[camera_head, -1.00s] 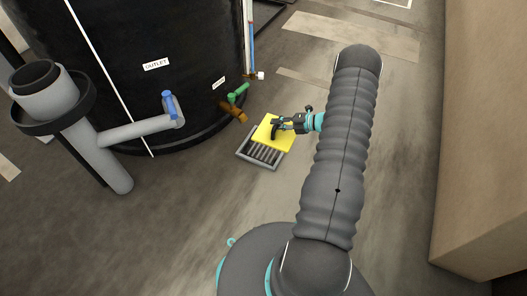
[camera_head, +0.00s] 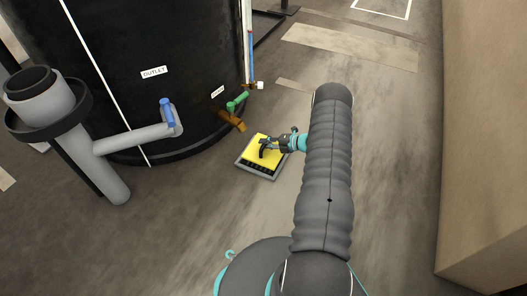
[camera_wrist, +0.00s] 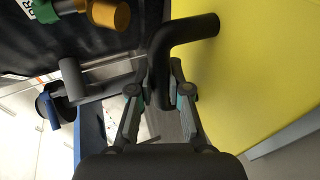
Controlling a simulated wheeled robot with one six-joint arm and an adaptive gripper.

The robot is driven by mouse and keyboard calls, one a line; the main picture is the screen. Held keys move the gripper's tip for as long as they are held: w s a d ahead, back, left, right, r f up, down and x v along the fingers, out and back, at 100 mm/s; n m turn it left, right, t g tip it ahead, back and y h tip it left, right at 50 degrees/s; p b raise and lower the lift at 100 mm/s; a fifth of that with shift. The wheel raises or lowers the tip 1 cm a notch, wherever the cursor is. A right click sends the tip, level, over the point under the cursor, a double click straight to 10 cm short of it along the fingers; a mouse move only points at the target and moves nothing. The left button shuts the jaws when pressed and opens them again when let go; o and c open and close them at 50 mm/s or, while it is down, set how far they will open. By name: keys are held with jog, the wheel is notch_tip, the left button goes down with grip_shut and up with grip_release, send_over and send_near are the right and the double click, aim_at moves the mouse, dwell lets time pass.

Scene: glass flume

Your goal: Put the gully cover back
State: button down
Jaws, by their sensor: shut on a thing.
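The yellow gully cover (camera_head: 263,150) is over the grey gully frame (camera_head: 262,176) on the floor by the black tank. A strip of dark grating shows along the frame's near side. I cannot tell whether the cover touches the frame. My gripper (camera_head: 270,147) is shut on the cover's black bent handle. In the wrist view my gripper (camera_wrist: 160,95) has the black handle (camera_wrist: 183,35) between its fingers, and the yellow cover (camera_wrist: 265,70) fills the right side. A pale grey edge, seemingly of the frame, shows at the lower right there.
The black tank (camera_head: 150,40) stands just behind the gully, with a brown valve (camera_head: 233,121) and a green valve (camera_head: 238,101) close to it. A grey standpipe (camera_head: 85,145) is at the left. A beige wall (camera_head: 485,150) rises at the right. The floor between is clear.

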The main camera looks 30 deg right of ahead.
jog(key=shift+w+a+f, duration=0.25)
jog(key=shift+w+a, duration=0.05)
jog(key=shift+f+b, duration=0.45)
jog(key=shift+f, duration=1.5)
jog(key=shift+f, duration=0.15)
jog(key=c, duration=1.1)
grip_release()
